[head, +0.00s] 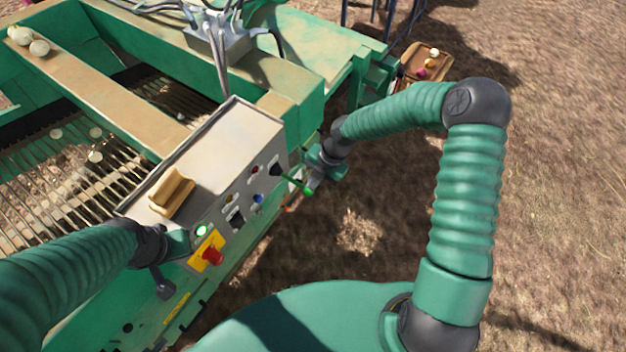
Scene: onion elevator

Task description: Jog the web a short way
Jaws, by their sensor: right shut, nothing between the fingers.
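The web (35,195), a bed of metal rods, lies inside the green machine at left, with a few pale onions on it. A grey control box (225,150) stands at the machine's near side. Its front carries a lit green button (201,231), a red knob on a yellow plate (212,255), a blue button (257,199) and a green-tipped lever (296,184). My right gripper (311,183) is shut and empty, right beside the lever's tip; I cannot tell whether they touch. My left gripper (168,272) is at the box's left end, its fingers partly hidden.
A tan handle-like block (172,192) sits on the box top. Two onions (30,42) rest on the machine's beam at upper left. A wooden crate (425,62) with several onions stands on the ground behind my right arm. Bare soil lies open at right.

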